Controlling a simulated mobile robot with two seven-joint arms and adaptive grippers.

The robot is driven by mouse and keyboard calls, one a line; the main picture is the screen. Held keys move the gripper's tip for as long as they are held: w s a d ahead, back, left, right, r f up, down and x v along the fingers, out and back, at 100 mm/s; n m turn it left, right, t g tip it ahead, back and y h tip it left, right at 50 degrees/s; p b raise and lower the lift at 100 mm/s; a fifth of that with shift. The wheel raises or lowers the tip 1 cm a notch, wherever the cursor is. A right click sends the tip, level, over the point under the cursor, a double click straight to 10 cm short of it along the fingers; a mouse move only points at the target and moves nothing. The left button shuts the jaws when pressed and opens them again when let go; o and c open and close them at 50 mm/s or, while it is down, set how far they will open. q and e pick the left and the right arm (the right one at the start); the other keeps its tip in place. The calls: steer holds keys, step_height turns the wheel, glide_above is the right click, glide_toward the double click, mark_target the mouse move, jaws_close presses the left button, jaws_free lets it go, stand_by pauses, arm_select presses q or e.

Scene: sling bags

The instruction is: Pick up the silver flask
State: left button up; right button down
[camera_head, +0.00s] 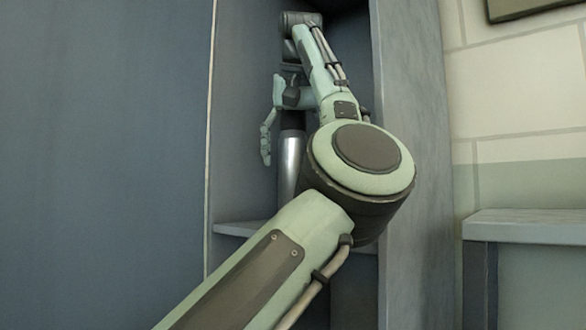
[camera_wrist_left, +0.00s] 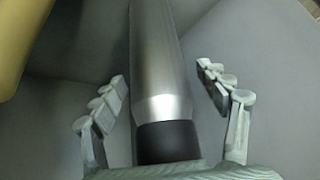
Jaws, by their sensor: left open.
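The silver flask (camera_head: 290,158) stands upright on a shelf inside a narrow cabinet. Its black top (camera_head: 293,122) is at the upper end, and my arm hides part of its right side. In the left wrist view the silver body (camera_wrist_left: 155,60) and black top (camera_wrist_left: 167,142) lie between the two fingers of my left gripper (camera_wrist_left: 168,95). The fingers are open, with a gap on each side of the flask. In the head view one finger of the left gripper (camera_head: 268,130) shows just left of the flask. My right gripper is not in view.
The cabinet side wall (camera_head: 420,180) rises close on the right of my arm. The shelf (camera_head: 240,229) runs under the flask. A blue-grey panel (camera_head: 100,150) fills the left. A grey ledge (camera_head: 525,226) stands at right. A yellow thing (camera_wrist_left: 15,40) shows in the wrist view's corner.

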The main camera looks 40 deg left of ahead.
arm_select(q)
steer(key=c, duration=1.6)
steer(key=shift+r, duration=0.1)
steer(key=shift+c, duration=0.2)
